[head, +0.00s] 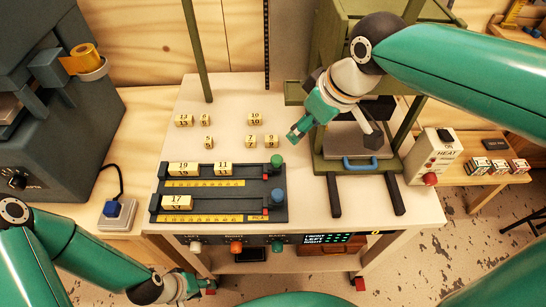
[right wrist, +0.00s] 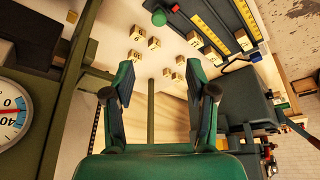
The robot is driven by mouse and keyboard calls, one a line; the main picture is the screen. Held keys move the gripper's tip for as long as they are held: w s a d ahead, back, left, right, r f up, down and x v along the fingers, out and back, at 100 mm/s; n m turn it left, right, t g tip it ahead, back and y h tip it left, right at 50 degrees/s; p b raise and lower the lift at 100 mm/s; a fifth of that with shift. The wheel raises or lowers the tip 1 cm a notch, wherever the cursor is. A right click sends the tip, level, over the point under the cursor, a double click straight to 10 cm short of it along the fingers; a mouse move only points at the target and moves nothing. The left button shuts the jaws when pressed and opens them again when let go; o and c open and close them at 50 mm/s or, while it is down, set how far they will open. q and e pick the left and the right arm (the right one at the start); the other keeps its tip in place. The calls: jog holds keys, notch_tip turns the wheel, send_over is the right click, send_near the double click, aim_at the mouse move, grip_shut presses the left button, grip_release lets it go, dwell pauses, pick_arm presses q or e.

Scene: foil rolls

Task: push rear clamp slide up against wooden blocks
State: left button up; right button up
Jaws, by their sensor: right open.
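A dark fixture (head: 240,190) with two rails lies on the pale bench. The rear clamp slide with a green knob (head: 277,161) sits at the right end, apart from the blocks. The green knob also shows in the right wrist view (right wrist: 158,18). My right gripper (head: 338,131) is open and empty, above the bench to the right of the knob and in front of the green press. My left gripper (head: 203,286) is low at the bench's front edge; its fingers are too small to judge.
Several small numbered cubes (head: 255,117) stand behind the fixture. The green press (head: 350,165) and heat box (head: 432,155) stand at the right. Bare bench separates fixture and press.

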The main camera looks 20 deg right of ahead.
notch_tip(320, 180, down, 2)
jog(key=b, duration=0.1)
send_near(277, 159)
jog(key=x, duration=0.9)
jog(key=shift+b, duration=0.3)
pick_arm(q)
jog(key=shift+w+d+f, duration=0.1)
jog(key=shift+w+f, duration=0.15)
jog(key=shift+f, duration=0.35)
jog(key=shift+w+d+f, duration=0.1)
jog(key=shift+w+f, duration=0.1)
jog(key=shift+f, duration=0.4)
pick_arm(e)
jog(key=shift+r, duration=0.1)
grip_shut()
